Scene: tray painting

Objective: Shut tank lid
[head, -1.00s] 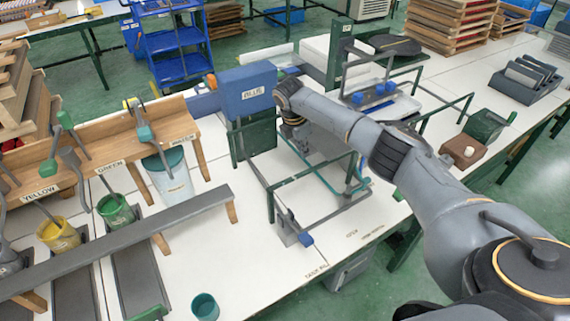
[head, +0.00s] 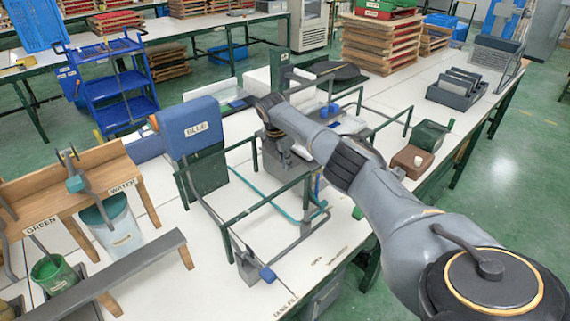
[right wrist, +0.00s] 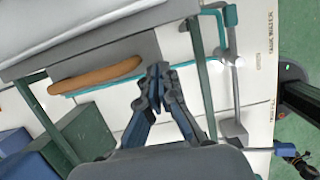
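The blue tank (head: 196,128), labelled BLUE, stands upright on a dark green stand at left centre in the head view. A flat blue panel (head: 146,147) juts out to its left beside an orange knob; I cannot tell whether this is its lid. My right gripper (head: 280,152) points down to the right of the tank, apart from it, partly hidden by its arm. In the right wrist view its fingers (right wrist: 159,72) come together at the tips with nothing between them. A blue surface (right wrist: 22,150) shows at that view's lower left. My left gripper is not in view.
A green rail frame (head: 265,205) surrounds the work spot right of the tank. A wooden rack (head: 75,190) with a bucket (head: 118,228) stands at left. A brown box (head: 411,161) and a dark holder (head: 465,90) stand at right.

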